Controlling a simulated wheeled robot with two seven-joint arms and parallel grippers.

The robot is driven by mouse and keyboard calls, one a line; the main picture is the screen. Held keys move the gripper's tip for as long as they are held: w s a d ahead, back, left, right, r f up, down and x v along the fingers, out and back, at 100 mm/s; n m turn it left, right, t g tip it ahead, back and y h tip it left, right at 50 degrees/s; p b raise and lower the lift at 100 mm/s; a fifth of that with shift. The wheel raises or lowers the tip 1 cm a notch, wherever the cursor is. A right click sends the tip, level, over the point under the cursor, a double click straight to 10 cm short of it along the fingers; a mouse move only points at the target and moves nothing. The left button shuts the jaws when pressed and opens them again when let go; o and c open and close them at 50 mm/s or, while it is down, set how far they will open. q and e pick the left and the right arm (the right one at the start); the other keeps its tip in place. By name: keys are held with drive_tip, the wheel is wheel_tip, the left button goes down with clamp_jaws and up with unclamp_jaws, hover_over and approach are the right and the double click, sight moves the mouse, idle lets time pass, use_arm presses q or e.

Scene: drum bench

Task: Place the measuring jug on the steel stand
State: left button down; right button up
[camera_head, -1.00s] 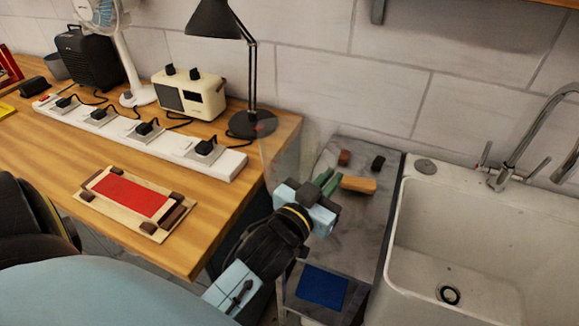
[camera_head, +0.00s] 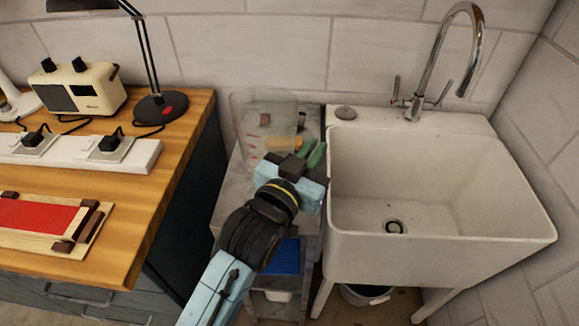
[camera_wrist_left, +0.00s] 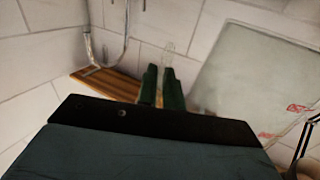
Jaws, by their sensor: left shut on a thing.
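The measuring jug (camera_head: 262,108) is clear, with red markings, and shows faintly in the head view over the back of the steel stand. My left gripper (camera_head: 316,156) has green fingers and is shut on the jug, at its right side. In the left wrist view the jug (camera_wrist_left: 250,85) is right of the fingers (camera_wrist_left: 162,88), with a thin clear part, probably its handle, between them. The grey steel stand (camera_head: 232,190) is between bench and sink. I cannot tell whether the jug's base touches it. My right gripper is out of view.
An orange-brown block (camera_head: 283,143) and small dark items lie at the stand's back, partly seen through the jug. The white sink (camera_head: 440,235) is close on the right, with a tall tap (camera_head: 478,45). The wooden bench (camera_head: 165,180) with a lamp (camera_head: 160,107) is left.

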use_arm(q)
wheel_tip(320, 180, down, 5)
drive_tip(key=shift+a+r+b, duration=0.1)
drive_tip(key=shift+r+b, duration=0.1)
drive_tip(key=shift+b, duration=0.3)
wheel_tip(320, 180, down, 4)
drive_tip(key=shift+f+b, duration=0.1)
drive_tip(key=shift+b, duration=0.5)
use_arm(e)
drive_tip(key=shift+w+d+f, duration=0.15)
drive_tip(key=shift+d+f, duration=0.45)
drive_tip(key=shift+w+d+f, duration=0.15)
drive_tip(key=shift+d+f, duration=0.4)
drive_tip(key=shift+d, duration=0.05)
use_arm(q)
drive_tip(key=c, duration=2)
unclamp_jaws()
drive_tip(key=o, duration=0.5)
drive_tip(key=shift+c, duration=0.2)
